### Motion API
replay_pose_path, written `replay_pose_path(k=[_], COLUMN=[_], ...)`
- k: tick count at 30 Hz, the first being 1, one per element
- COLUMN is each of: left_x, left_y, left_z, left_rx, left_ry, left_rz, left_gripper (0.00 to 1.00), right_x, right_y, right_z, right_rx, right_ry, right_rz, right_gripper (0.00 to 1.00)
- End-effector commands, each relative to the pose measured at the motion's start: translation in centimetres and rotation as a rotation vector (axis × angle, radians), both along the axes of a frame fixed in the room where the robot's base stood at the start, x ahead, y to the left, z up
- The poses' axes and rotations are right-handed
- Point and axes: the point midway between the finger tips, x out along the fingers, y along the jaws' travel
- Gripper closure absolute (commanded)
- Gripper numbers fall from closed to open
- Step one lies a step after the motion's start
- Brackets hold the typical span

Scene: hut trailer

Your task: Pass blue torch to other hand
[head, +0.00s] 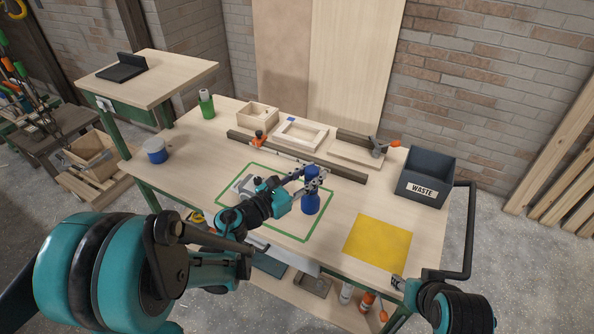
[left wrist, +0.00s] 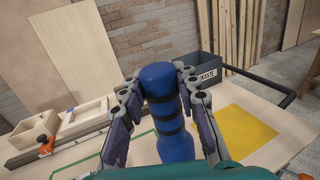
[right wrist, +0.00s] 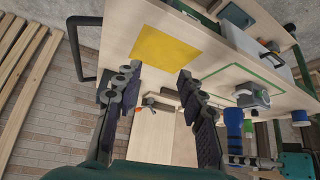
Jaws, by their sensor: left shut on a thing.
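The blue torch (head: 311,199) is upright over the right part of the green taped outline on the workbench; I cannot tell whether its base touches the bench. My left gripper (head: 312,176) is shut around its upper body. In the left wrist view the torch (left wrist: 168,110) with dark bands sits between the fingers of the left gripper (left wrist: 160,88). My right gripper (right wrist: 157,85) is open and empty, its fingers spread apart in the right wrist view. The torch also shows at the right of that view (right wrist: 234,125), apart from the right gripper.
A grey waste bin (head: 426,178) stands at the bench's right end. A yellow square (head: 377,243) lies clear in front of it. Wooden frames (head: 302,134) and clamps line the back. A grey device (head: 243,184) sits in the green outline, left of the torch.

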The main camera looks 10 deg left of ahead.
Motion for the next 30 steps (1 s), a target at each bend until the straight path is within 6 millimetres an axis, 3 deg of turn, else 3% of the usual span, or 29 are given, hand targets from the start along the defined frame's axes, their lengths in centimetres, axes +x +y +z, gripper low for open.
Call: replay_pose_path(k=[2, 5, 8, 11, 16, 21, 24, 30], left_x=[-0.4, -0.8, -1.0, -1.0, -1.0, -1.0, -1.0, -1.0], left_y=[-0.8, -1.4, -1.6, -1.7, -1.7, -1.7, -1.7, -1.7], left_z=[0.4, 0.7, 0.8, 0.8, 0.8, 0.8, 0.8, 0.8], left_rx=[0.000, 0.000, 0.000, 0.000, 0.000, 0.000, 0.000, 0.000], left_ry=[0.000, 0.000, 0.000, 0.000, 0.000, 0.000, 0.000, 0.000], left_rz=[-0.051, -0.092, -0.107, -0.109, -0.108, -0.107, -0.107, -0.107], left_gripper=[1.00, 1.00, 1.00, 1.00, 1.00, 1.00, 1.00, 1.00], right_x=[0.0, 0.1, 1.2, 3.5, 8.1, 10.5, 11.1, 12.0], right_y=[0.0, 0.1, 1.4, 4.1, 11.2, 16.7, 18.4, 19.6], right_z=[0.0, 0.0, 0.2, 0.9, 3.2, 5.5, 6.3, 6.7], right_rx=[0.000, 0.002, 0.013, 0.039, 0.098, 0.144, 0.158, 0.165], right_ry=[0.000, -0.004, -0.035, -0.114, -0.329, -0.523, -0.593, -0.639], right_rz=[0.000, 0.005, 0.047, 0.138, 0.334, 0.448, 0.476, 0.489], right_gripper=[0.60, 0.44, 0.44, 0.44, 0.44, 0.44, 0.44, 0.44])
